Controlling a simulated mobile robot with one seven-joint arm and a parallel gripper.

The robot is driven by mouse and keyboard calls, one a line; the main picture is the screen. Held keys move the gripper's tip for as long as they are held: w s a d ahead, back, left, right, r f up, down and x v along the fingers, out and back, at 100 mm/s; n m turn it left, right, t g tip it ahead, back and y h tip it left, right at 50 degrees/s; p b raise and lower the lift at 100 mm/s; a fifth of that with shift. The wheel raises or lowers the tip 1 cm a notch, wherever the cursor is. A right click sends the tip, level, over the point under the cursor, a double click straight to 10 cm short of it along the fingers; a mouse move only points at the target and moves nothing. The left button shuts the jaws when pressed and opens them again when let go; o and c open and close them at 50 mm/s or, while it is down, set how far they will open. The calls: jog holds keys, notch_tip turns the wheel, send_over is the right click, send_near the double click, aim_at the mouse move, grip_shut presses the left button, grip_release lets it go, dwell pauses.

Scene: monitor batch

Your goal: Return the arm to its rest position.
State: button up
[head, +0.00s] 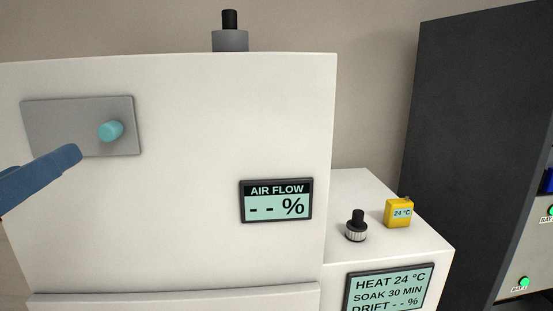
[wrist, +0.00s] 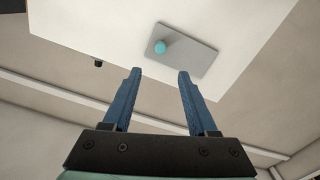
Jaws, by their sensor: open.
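My gripper (wrist: 160,74) shows in the wrist view with its two blue fingers spread apart and nothing between them. In the head view one blue finger of my gripper (head: 72,153) reaches in from the left edge, its tip in front of a grey plate's lower edge. A teal knob (head: 111,131) sits on that grey plate (head: 60,120) on a white cabinet. The knob also shows in the wrist view (wrist: 160,46), beyond the fingertips and apart from them. The rest of my arm is out of view.
The white cabinet (head: 180,210) has an AIR FLOW display (head: 276,201) reading "- - %". To its right are a lower white unit (head: 345,188) with a black knob (head: 357,226), a yellow 24 °C block (head: 398,213) and a HEAT display (head: 388,290). A dark rack (head: 460,130) stands far right.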

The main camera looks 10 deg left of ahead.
jog(key=w+d+r+m+t+b, duration=0.1)
jog(key=w+d+r+t, duration=0.1)
jog(key=d, duration=0.2)
jog(key=w+d+r+m+t+h, duration=0.1)
jog(key=w+d+t, duration=0.1)
jog(key=d, duration=0.3)
jog(key=w+d+r+m+t+b, duration=0.1)
jog(key=w+d+r+t, duration=0.1)
jog(key=w+d, duration=0.15)
jog(key=s+d+r+m+t+h, duration=0.1)
jog(key=s+d+m+t+h, duration=0.1)
jog(key=d, duration=0.4)
jog(key=s+d+r+m+t+h, duration=0.1)
jog(key=d+r+t+h, duration=0.1)
jog(key=d, duration=0.3)
jog(key=shift+s+d+m, duration=0.35)
jog(key=shift+m, duration=0.05)
jog(key=shift+r, duration=0.1)
